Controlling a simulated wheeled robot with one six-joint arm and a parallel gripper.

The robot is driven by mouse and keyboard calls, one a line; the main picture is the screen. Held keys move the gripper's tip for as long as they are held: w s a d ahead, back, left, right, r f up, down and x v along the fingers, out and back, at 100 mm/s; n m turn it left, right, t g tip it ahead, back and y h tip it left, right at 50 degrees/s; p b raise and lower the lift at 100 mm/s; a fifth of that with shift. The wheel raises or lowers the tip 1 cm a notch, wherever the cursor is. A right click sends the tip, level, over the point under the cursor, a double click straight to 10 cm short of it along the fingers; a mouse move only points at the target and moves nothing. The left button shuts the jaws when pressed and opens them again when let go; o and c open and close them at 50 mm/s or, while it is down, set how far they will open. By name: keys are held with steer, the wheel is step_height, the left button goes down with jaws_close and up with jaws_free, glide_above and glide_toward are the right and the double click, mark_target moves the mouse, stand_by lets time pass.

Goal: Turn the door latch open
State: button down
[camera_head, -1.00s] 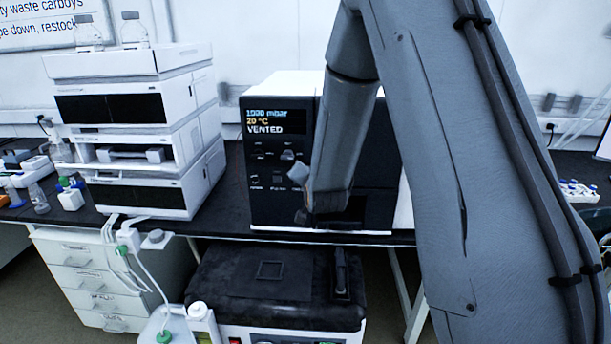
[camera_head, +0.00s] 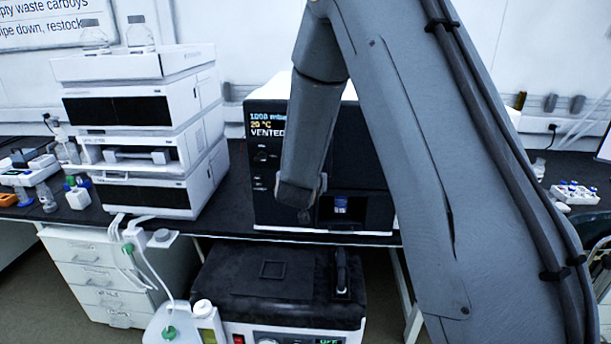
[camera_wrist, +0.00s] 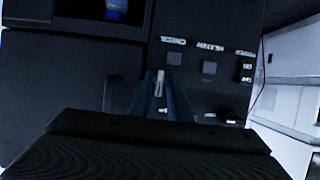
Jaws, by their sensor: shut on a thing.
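The black-fronted instrument (camera_head: 262,205) stands on the bench in the head view. A small light-coloured lever, apparently the door latch (camera_wrist: 160,77), shows between my fingers in the wrist view. My gripper (camera_wrist: 161,92) is shut on it, in front of the black panel. In the head view my arm's end (camera_head: 300,192) is against the instrument's front, left of the lower recess; the fingertips and latch are hidden there. The dark door panel (camera_wrist: 50,90) lies to the left of my fingers in the wrist view and looks flush with the front.
A blue-capped vial (camera_head: 341,205) sits in the recess, also visible in the wrist view (camera_wrist: 116,10). Buttons (camera_wrist: 209,67) and labels lie right of my fingers. A white module stack (camera_head: 150,130) stands left. A black-topped unit (camera_head: 270,275) sits below the bench.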

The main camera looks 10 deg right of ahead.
steer(key=shift+w+r, duration=0.1)
stand_by(0.4)
steer(key=c, duration=1.8)
jaws_free()
steer(key=shift+c, duration=0.2)
steer(key=shift+a, duration=0.1)
steer(key=b+v, duration=0.2)
steer(key=v, duration=0.6)
